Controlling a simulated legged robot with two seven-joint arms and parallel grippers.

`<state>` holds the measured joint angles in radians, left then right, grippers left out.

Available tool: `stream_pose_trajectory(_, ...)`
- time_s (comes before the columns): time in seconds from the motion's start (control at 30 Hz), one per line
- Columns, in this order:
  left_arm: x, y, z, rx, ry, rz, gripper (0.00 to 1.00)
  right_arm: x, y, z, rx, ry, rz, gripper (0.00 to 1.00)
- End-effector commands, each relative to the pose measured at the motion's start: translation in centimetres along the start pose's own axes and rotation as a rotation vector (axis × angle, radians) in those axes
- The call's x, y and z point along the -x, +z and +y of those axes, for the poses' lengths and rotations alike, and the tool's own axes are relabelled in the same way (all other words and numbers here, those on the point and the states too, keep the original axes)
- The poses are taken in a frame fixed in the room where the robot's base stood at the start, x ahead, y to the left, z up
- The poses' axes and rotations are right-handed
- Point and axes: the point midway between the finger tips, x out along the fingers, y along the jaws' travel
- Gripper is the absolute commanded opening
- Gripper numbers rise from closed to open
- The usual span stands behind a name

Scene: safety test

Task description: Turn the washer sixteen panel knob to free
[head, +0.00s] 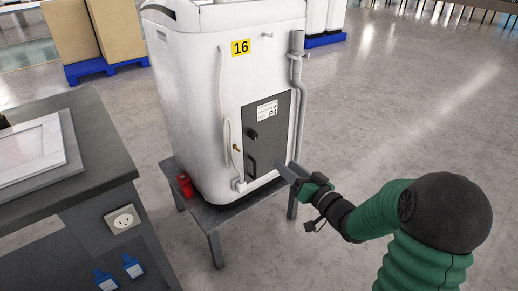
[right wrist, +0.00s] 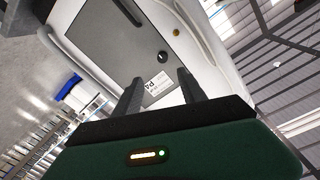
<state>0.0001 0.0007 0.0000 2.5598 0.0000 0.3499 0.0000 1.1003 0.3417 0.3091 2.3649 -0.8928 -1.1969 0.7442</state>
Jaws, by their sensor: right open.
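The white washer (head: 190,95) carries a yellow 16 label (head: 241,48) and stands on a grey metal stand (head: 236,219). A dark grey panel (head: 277,135) on its front holds a black knob (head: 253,134), a white label (head: 267,111) and a dark handle (head: 252,166) below. My right gripper (head: 284,169) is in front of the panel's lower right, apart from the knob. In the right wrist view, its fingers (right wrist: 160,92) are spread and empty, with the panel (right wrist: 100,45) and knob (right wrist: 163,57) beyond them. The knob's setting is too small to read. My left gripper is out of view.
A red can (head: 185,185) stands on the stand's left side. A grey pipe (head: 297,95) and white hoses (head: 222,90) run along the washer, with a brass fitting (head: 236,147) left of the panel. A dark bench (head: 95,150) is at left. Floor at right is open.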

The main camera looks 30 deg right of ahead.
Motion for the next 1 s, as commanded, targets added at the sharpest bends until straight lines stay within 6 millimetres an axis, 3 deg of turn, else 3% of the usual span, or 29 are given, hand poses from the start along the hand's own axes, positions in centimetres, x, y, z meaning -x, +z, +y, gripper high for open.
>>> stream_pose_trajectory(0.17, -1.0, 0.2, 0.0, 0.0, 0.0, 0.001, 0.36, -2.1, 0.1, -0.2, 0.002, -0.008, 0.003, 0.48)
stream_pose_trajectory(0.5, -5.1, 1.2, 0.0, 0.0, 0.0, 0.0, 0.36, -11.0, 0.5, 0.3, -0.002, -0.006, 0.003, 0.48)
stream_pose_trajectory(0.7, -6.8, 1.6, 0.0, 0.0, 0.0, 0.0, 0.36, -15.3, 0.2, 0.2, -0.003, -0.004, 0.002, 0.48)
stream_pose_trajectory(0.83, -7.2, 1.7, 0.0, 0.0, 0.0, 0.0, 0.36, -16.6, 0.0, 0.0, -0.002, -0.004, 0.001, 0.48)
stream_pose_trajectory(1.0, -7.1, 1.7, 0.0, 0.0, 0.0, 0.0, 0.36, -16.9, -0.2, 0.0, -0.002, -0.002, 0.001, 0.48)
